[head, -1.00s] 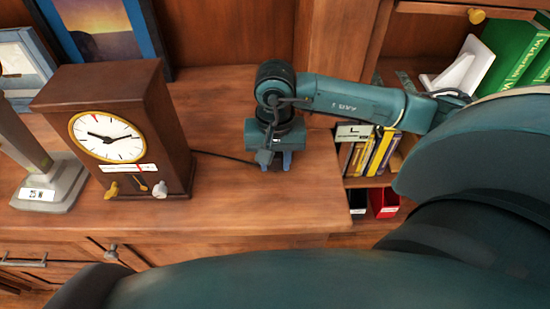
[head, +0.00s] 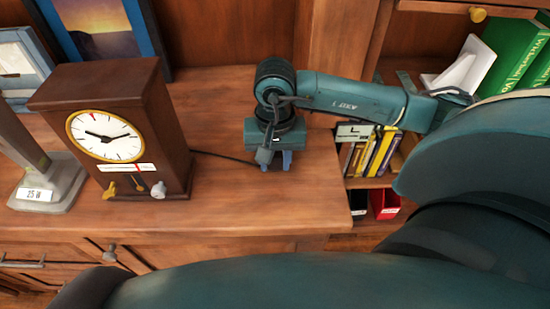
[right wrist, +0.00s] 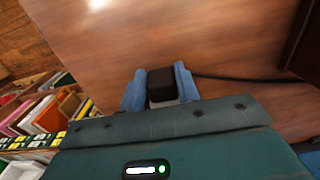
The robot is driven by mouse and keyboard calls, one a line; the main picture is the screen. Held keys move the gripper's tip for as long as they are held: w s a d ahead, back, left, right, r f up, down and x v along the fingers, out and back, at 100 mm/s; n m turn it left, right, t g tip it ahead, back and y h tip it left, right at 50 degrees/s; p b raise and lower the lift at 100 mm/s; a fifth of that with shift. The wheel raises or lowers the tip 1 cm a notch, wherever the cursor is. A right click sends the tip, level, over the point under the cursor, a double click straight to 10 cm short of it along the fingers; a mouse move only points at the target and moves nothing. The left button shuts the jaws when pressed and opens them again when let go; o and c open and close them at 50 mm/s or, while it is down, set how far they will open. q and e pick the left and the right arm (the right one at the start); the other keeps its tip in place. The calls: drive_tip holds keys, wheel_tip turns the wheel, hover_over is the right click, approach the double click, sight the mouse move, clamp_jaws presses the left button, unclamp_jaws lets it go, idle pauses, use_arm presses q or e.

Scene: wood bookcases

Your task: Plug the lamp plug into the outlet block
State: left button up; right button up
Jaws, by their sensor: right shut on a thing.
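My right gripper (head: 277,160) points down over the wooden cabinet top, to the right of the clock. In the right wrist view its blue fingers (right wrist: 160,88) are shut on a dark block-shaped plug (right wrist: 160,82) with a paler part below it. A black cord (head: 222,155) runs left from the gripper and passes behind the clock. A grey lamp base (head: 50,186) with a "25 W" label stands at the far left, its upper part out of frame. I cannot make out the outlet block. My left gripper is not in view.
A dark wooden clock (head: 118,122) with a white dial stands between the lamp base and my gripper. Framed pictures (head: 102,30) lean behind. A lower shelf with books (head: 375,152) lies right of the top's edge. The cabinet top (head: 255,205) is clear in front of my gripper.

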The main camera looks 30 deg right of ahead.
use_arm(q)
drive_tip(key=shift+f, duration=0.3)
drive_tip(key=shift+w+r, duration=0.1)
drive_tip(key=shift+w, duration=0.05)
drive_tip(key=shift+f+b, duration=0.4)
drive_tip(key=shift+b, duration=0.15)
use_arm(e)
drive_tip(key=shift+w+d, duration=0.35)
drive_tip(key=shift+w, duration=0.25)
drive_tip(key=o, duration=1.1)
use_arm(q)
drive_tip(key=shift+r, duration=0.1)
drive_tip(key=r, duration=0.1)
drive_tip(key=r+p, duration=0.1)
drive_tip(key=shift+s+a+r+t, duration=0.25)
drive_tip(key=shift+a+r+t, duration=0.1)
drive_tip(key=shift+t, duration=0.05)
use_arm(e)
wheel_tip(320, 180, up, 13)
drive_tip(key=shift+r, duration=0.1)
